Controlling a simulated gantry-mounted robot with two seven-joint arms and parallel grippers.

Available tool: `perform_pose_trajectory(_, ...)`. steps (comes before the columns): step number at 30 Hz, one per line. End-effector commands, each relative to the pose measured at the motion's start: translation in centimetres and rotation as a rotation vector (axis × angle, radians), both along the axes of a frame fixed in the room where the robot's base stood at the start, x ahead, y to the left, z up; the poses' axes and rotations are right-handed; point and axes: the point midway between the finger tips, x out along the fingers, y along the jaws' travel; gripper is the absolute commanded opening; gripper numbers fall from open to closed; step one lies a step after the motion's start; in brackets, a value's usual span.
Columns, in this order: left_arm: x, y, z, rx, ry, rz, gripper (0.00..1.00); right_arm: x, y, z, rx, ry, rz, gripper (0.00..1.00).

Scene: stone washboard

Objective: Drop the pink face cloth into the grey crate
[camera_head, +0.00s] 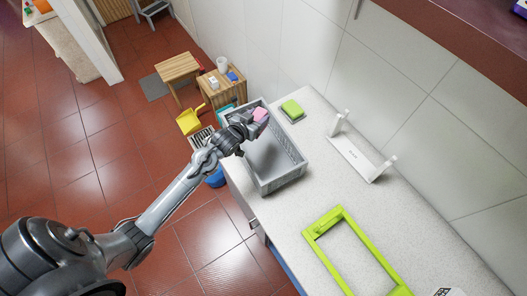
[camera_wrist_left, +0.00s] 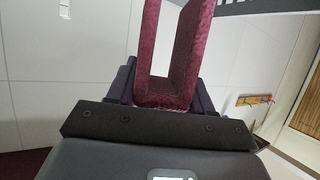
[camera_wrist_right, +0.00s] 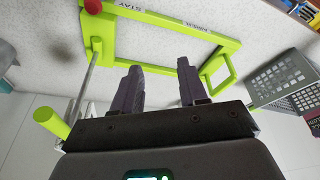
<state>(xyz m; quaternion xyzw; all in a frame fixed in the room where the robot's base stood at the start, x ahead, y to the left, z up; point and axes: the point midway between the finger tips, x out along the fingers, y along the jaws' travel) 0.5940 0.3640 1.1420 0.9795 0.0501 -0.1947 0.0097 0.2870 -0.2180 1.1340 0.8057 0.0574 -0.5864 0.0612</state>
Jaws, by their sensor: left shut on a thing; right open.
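The pink face cloth (camera_head: 260,115) is held at the end of my left arm, at the far end of the grey crate (camera_head: 287,178). My left gripper (camera_head: 252,121) is shut on it. In the left wrist view the cloth (camera_wrist_left: 183,60) looks dark red, folded in a U between the fingers. The crate stands on the counter and its visible floor is bare. In the head view the cloth appears over the crate's far end; its exact height above the rim is hard to tell. My right gripper (camera_wrist_right: 161,88) is open and empty, seen only in the right wrist view.
A green folded cloth or sponge (camera_head: 292,108) lies on the counter beyond the crate. A white rack with upright ends (camera_head: 358,157) stands at the wall. A lime-green frame (camera_head: 322,224) lies nearer on the counter; it also shows in the right wrist view (camera_wrist_right: 180,22).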

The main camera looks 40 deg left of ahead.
Motion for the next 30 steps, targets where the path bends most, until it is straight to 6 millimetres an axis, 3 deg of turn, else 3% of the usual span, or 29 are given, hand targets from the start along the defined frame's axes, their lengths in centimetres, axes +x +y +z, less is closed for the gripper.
perform_pose_trajectory(1, 0.0, 0.0, -1.1, 0.0, 0.0, 0.0, 0.21, 0.0, 0.0, -1.2, 0.001, 0.0, -0.001, 0.43)
perform_pose_trajectory(6, 0.0, 0.0, -2.2, 0.0, 0.0, 0.0, 0.21, 0.0, 0.1, -2.5, 0.002, 0.0, -0.001, 0.43)
perform_pose_trajectory(18, 0.0, 0.0, -2.4, 0.0, 0.0, 0.0, 0.21, 0.0, 0.0, -2.8, 0.0, 0.0, 0.0, 0.43)
perform_pose_trajectory(19, 0.0, 0.0, -2.4, 0.0, 0.0, 0.0, 0.54, 0.0, 0.0, -2.8, -0.001, 0.0, 0.001, 0.43)
perform_pose_trajectory(24, 0.0, 0.0, -2.5, 0.0, 0.0, 0.0, 0.8, 0.0, -0.2, -2.8, -0.007, 0.0, 0.004, 0.43)
perform_pose_trajectory(30, 0.0, 0.0, -2.5, 0.0, 0.0, 0.0, 0.81, 0.0, -0.2, -2.8, -0.008, 0.0, 0.005, 0.43)
